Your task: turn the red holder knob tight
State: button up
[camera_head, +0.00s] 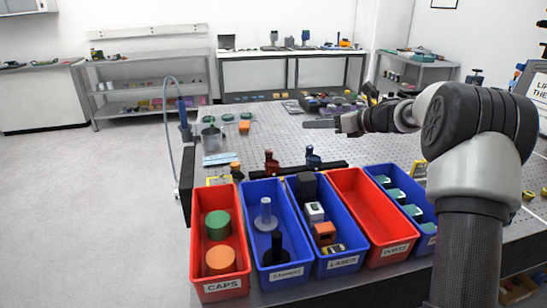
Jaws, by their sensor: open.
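A dark red holder (270,162) stands upright on a black rail (296,172) behind the bins; its knob is too small to make out clearly. A similar blue holder (312,157) stands on the same rail to its right. My gripper (338,123) reaches in from the right, above the bench and beyond the rail, up and to the right of the red holder in the picture. It is open and apart from both holders. A grey bar-like shape (318,124) shows at its tip; I cannot tell whether it is a finger.
Red and blue bins line the bench front: caps (196,262), a blue one with posts on bases (247,225), laser (327,267), posts (365,215), and a blue one (424,242) at right. The perforated bench (280,135) has bare room behind the rail. A cup (212,140) stands left.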

notch_tip(320, 180, down, 6)
jog(key=s+n+g+y, duration=0.1)
jog(key=s+n+g, duration=0.1)
jog(key=n, duration=0.1)
jog(key=b, duration=0.1)
send_near(269, 151)
jog(key=x, duration=0.7)
jog(key=shift+w+a+f, duration=0.1)
jog(key=shift+w+a, duration=0.15)
grip_shut()
